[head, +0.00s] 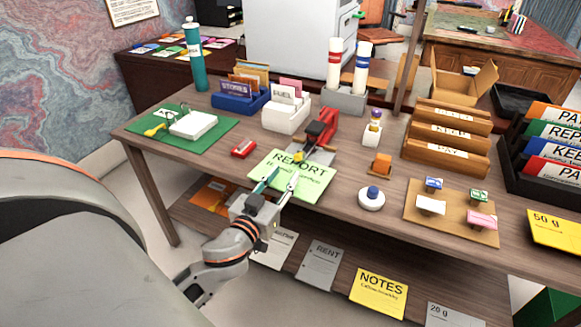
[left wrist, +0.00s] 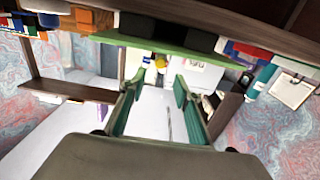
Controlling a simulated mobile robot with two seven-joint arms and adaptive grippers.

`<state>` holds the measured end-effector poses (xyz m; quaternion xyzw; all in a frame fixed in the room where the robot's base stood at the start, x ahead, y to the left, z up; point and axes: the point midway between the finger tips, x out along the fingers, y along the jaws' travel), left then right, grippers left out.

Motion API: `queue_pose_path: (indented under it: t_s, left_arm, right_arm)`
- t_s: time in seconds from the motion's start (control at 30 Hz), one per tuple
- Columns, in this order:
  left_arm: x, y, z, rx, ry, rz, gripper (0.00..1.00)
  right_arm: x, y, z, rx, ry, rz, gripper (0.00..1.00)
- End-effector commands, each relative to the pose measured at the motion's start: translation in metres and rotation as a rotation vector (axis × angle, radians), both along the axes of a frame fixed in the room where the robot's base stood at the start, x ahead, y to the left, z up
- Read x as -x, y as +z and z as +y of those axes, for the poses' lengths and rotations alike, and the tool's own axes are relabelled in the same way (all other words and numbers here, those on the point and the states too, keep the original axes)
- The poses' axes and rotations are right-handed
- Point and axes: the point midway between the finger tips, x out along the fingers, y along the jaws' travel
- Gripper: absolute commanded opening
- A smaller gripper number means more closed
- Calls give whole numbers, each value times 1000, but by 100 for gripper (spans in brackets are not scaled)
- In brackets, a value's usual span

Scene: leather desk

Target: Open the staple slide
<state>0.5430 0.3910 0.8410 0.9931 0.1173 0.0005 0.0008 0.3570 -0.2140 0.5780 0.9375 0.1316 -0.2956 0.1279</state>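A red stapler (head: 322,126) stands on the desk (head: 340,200) behind the green REPORT sheet (head: 310,186). A small yellow part (head: 298,157) shows at its near end. I cannot tell how far the staple slide is out. My left gripper (head: 283,176) is in front of the stapler, over the near part of the sheet, and apart from the stapler. Its two fingers are spread with nothing between them, as the left wrist view also shows (left wrist: 157,88). The stapler is not clear in the left wrist view. My right gripper is not in view.
A red box (head: 243,149) lies left of the sheet. A white card holder (head: 286,115) and a grey tube stand (head: 345,100) are behind. An orange block (head: 381,163) and a round white stamp (head: 371,198) stand to the right. A lower shelf holds papers.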

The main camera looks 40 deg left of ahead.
Motion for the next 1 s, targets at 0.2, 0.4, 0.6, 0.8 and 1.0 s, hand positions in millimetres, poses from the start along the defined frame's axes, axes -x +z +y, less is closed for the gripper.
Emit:
queue_pose_path:
  t_s: [0.2, 0.4, 0.6, 0.8, 1.0]
  left_arm:
    - [34, -1, -8, 1, 0, 1, 32]
    - [46, 0, -12, 0, -1, 0, 32]
    - [47, 0, -12, -2, -1, -1, 32]
    - [47, 0, -12, -1, -1, -1, 32]
    - [47, 0, -12, -1, -2, 0, 32]
  right_arm:
    - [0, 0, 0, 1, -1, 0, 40]
    - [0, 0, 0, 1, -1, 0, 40]
    - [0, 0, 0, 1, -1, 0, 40]
    - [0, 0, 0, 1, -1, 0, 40]
    - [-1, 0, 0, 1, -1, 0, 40]
